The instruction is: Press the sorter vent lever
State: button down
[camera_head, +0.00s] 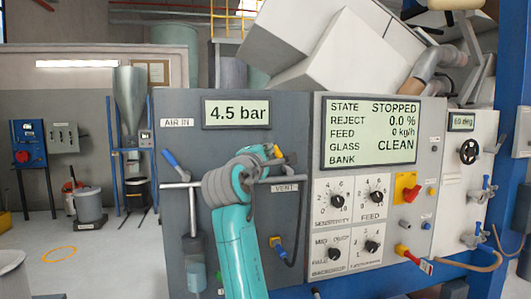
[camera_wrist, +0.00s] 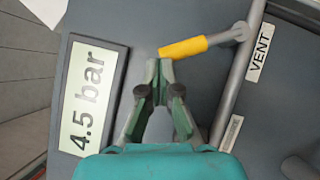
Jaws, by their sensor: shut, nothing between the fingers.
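The vent lever has a yellow grip (camera_wrist: 184,47) on a grey arm that joins a metal pipe beside the VENT label (camera_wrist: 261,52). In the head view a small yellow part of the lever (camera_head: 277,151) shows just past my gripper, above the VENT label (camera_head: 285,188). My gripper (camera_wrist: 160,66) is shut and empty. In the wrist view its fingertips lie beside the free end of the yellow grip, very close to it; I cannot tell whether they touch. In the head view my own arm hides most of the gripper.
The pressure display (camera_head: 237,112) reads 4.5 bar. A blue-handled valve (camera_head: 175,164) sits on the same pipe at left. The right panel (camera_head: 380,130) reads STOPPED and carries several knobs and a yellow-backed red switch (camera_head: 408,188). Open floor lies at left.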

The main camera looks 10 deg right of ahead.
jog(key=shift+d+r+m+g+y, duration=0.6)
jog(key=shift+d+m, duration=0.55)
jog(key=shift+d, duration=0.6)
jog(key=shift+d+r+m+g+y, duration=0.35)
jog(key=shift+d+m+g, duration=0.3)
jog(key=shift+d+m, duration=0.85)
jog(key=shift+d+r+m+g+y, duration=0.35)
jog(key=shift+d+m+g+y, duration=0.4)
jog(key=shift+d, duration=1.3)
